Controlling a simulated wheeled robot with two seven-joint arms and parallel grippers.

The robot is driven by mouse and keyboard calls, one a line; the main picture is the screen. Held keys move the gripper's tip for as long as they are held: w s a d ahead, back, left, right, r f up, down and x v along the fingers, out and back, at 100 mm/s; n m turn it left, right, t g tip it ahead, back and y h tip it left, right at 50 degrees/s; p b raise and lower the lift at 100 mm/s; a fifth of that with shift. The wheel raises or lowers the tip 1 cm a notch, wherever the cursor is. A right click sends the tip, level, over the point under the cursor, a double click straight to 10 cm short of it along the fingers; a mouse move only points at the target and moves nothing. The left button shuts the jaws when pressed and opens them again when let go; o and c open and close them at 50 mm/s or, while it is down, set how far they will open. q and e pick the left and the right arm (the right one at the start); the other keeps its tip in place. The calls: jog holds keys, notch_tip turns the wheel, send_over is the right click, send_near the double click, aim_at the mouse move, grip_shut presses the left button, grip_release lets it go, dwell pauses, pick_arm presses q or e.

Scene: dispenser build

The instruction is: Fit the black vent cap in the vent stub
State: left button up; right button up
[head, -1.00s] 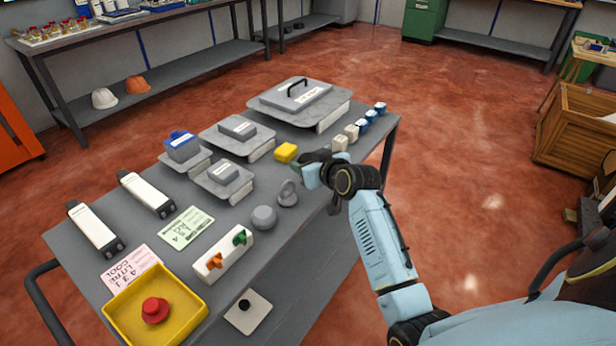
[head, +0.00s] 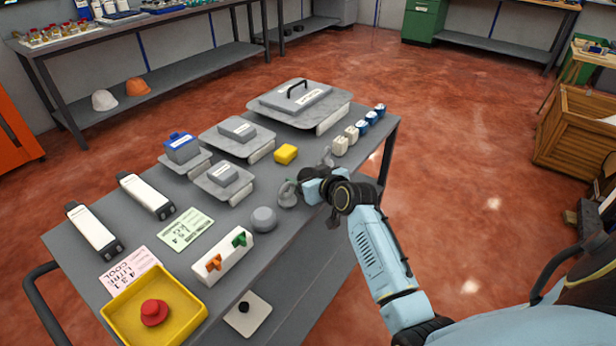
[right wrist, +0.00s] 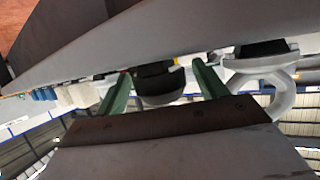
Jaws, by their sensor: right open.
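A black round piece with a grey end, which looks like the vent cap (right wrist: 158,83), sits between the two green fingers of my right gripper (right wrist: 162,88) in the right wrist view. The fingers are apart; I cannot tell whether they touch it. In the head view my right gripper (head: 302,186) is low over the cart's right edge, just right of a grey ring-topped piece (head: 286,194), and hides the black piece. The ring piece also shows in the right wrist view (right wrist: 284,92). I cannot single out the vent stub. My left gripper is out of view.
Small white and blue blocks (head: 352,133) stand at the far right corner.

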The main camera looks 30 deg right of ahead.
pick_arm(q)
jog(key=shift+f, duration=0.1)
pick_arm(e)
jog(key=shift+b, duration=0.35)
jog(key=shift+s, duration=0.3)
jog(key=v, duration=0.2)
jog(key=p+v, duration=0.1)
jog(key=v, duration=0.2)
jog(key=shift+r, duration=0.3)
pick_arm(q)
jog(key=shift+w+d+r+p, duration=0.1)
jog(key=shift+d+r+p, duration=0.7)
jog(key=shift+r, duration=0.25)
pick_arm(e)
jog(key=v, duration=0.7)
jog(key=shift+s, duration=0.3)
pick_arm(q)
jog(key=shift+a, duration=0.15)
pick_arm(e)
jog(key=shift+a, duration=0.1)
